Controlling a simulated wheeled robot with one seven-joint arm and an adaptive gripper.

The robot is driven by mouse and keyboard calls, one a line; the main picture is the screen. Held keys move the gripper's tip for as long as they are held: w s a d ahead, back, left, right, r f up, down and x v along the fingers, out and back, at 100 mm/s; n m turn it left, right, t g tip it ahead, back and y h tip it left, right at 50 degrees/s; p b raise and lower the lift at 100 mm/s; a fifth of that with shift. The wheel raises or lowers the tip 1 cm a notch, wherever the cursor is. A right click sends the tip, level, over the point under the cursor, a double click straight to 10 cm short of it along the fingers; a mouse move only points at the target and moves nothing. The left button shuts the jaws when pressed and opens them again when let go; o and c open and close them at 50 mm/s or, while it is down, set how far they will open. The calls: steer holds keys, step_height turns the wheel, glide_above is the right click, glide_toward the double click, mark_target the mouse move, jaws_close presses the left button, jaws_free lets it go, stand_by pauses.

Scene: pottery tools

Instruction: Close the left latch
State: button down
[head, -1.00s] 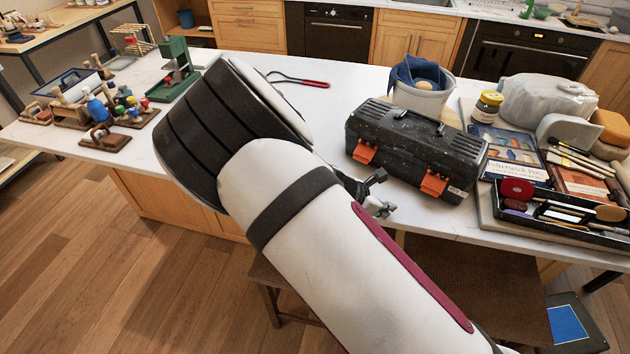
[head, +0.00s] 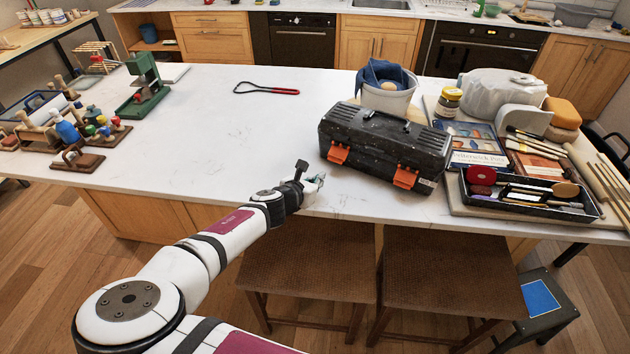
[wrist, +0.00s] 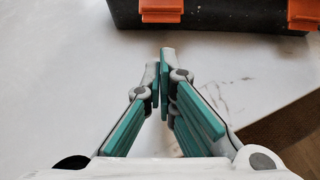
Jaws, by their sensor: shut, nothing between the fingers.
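A black toolbox (head: 372,150) with a closed lid and a top handle stands on the white worktop, near its front edge. Its left latch (head: 338,153) and right latch (head: 405,178) are orange tabs on the front face. Both seem to angle outward at the bottom. The left latch also shows at the top of the wrist view (wrist: 161,12), with the right latch (wrist: 303,14) at the top right corner. My gripper (wrist: 164,55) is shut and empty, its fingertips together. In the head view my gripper (head: 317,181) is just in front and left of the box, apart from the left latch.
A bucket with a blue cloth (head: 386,90) stands behind the box. A black tool tray (head: 530,208) and books (head: 480,158) lie to its right. A red-handled loop tool (head: 268,90) lies at the back left. Stools (head: 310,265) stand below the front edge. The worktop left of the box is clear.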

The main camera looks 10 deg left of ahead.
mark_target(335, 161)
steer(key=shift+b+x, duration=1.85)
steer(key=shift+x, duration=1.5)
steer(key=shift+w+d+b, duration=0.3)
steer(key=shift+w+b, duration=0.1)
steer(key=shift+w, duration=0.3)
steer(key=shift+w+d+b, duration=0.35)
steer(key=shift+w+b, duration=0.1)
steer(key=shift+w, duration=0.3)
steer(key=shift+w+d+b, duration=0.3)
steer(key=shift+w+b, duration=0.1)
steer(key=shift+w, duration=0.3)
steer(key=shift+r, duration=1.05)
steer(key=shift+p+v, duration=0.55)
steer(key=shift+v, duration=0.6)
steer(key=shift+s+a+r, duration=0.1)
steer(key=shift+s+r, duration=0.25)
steer(key=shift+r, duration=0.4)
steer(key=shift+w+d+r+p, duration=0.15)
steer(key=shift+w+r+p, duration=0.25)
steer(key=shift+r, duration=0.5)
steer(key=shift+w+d+r+p, duration=0.1)
steer(key=shift+w+r+p, duration=0.05)
steer(key=shift+r+p, duration=0.6)
steer(key=shift+w+d+r+p, duration=0.15)
steer(key=shift+w+r+p, duration=0.2)
steer(key=shift+r, duration=0.65)
